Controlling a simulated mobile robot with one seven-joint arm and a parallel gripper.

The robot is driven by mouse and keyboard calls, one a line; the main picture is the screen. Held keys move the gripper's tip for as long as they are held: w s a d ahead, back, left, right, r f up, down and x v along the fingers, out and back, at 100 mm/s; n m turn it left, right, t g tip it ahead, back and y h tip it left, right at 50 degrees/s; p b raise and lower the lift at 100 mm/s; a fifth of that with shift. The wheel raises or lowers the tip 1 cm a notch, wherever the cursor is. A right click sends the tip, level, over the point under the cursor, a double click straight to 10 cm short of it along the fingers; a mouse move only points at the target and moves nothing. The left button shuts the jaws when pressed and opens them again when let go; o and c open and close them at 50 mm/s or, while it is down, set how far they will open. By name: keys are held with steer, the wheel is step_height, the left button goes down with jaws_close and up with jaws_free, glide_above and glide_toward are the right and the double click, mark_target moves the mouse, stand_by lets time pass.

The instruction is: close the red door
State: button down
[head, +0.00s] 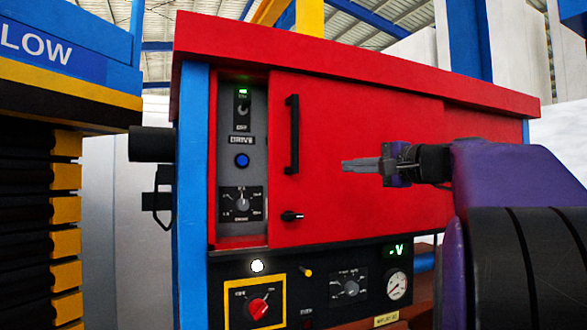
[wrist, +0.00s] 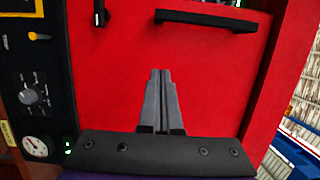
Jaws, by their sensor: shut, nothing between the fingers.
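The red door (head: 350,110) is a flat panel on the front of a red-topped cabinet. Its left edge stands right of a narrow grey control strip (head: 240,165), which is uncovered. A vertical black bar handle (head: 293,135) is near the door's left edge, with a small black knob (head: 291,216) below it. My gripper (head: 343,166) is shut and empty, in front of the door and right of the handle, pointing left in the head view. In the wrist view, the shut fingers (wrist: 160,72) lie over the red door face (wrist: 110,85), below the handle (wrist: 205,20). Contact cannot be told.
Below the door is a black panel with a red rotary switch (head: 258,307), a dial (head: 350,288) and a round gauge (head: 396,285). A blue post (head: 193,200) borders the cabinet's left. A yellow and black rack (head: 65,200) stands further left.

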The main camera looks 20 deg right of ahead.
steer(key=p, duration=0.1)
glide_toward(309, 168)
steer(key=x, duration=0.5)
steer(key=a, duration=0.3)
steer(key=shift+s+a, duration=0.15)
steer(key=shift+a, duration=0.3)
